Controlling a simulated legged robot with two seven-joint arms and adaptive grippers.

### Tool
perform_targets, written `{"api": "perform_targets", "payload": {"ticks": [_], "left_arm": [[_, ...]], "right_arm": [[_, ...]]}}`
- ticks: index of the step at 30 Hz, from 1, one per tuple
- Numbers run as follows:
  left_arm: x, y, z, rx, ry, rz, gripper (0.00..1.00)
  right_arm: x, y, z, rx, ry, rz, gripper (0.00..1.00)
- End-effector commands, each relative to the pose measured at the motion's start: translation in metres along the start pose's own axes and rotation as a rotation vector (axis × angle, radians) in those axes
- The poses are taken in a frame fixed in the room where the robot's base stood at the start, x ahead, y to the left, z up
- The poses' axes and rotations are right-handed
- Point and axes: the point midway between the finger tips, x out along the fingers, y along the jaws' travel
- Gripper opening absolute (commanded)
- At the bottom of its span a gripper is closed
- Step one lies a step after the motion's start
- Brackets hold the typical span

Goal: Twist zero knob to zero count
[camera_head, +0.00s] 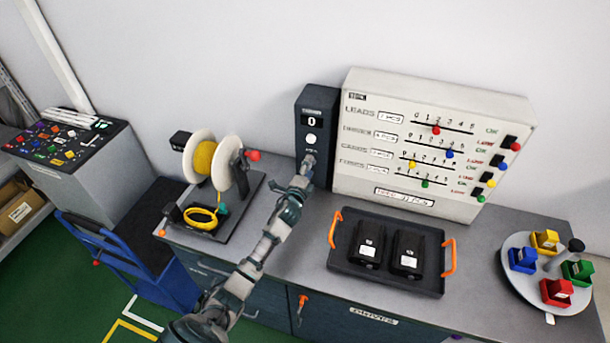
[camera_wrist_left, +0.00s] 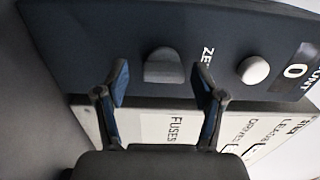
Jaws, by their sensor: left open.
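The dark counter box (camera_head: 318,105) stands upright at the back of the bench, against the left side of the pale board. Its display (camera_head: 311,121) reads 0, and it also shows in the left wrist view (camera_wrist_left: 296,71). A white round button (camera_wrist_left: 253,70) sits below the display. The dark grey zero knob (camera_wrist_left: 163,66) is beside the partly hidden "ZE" label; in the head view my gripper covers it. My left gripper (camera_wrist_left: 163,86) is open, its fingers spread on either side of the knob's line, with no contact visible. My right gripper is out of view.
The pale board (camera_head: 350,130) with sliders and switches stands right of the box. A spool stand (camera_head: 215,165) is to the left. A black tray (camera_head: 385,278) with two dark units and a round plate (camera_head: 520,275) with coloured blocks sit on the right.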

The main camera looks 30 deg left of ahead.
Motion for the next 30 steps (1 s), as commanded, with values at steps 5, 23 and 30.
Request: {"api": "perform_targets", "payload": {"ticks": [5,23,30], "left_arm": [[-0.032,0.001,0.0,0.001,0.001,0.001,0.69],[-0.113,0.003,0.002,-0.002,-0.001,0.003,0.69],[-0.113,0.003,0.002,-0.002,-0.001,0.003,0.69]], "right_arm": [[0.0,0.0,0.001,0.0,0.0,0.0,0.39],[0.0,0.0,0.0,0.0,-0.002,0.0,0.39],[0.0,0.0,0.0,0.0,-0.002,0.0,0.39]]}}
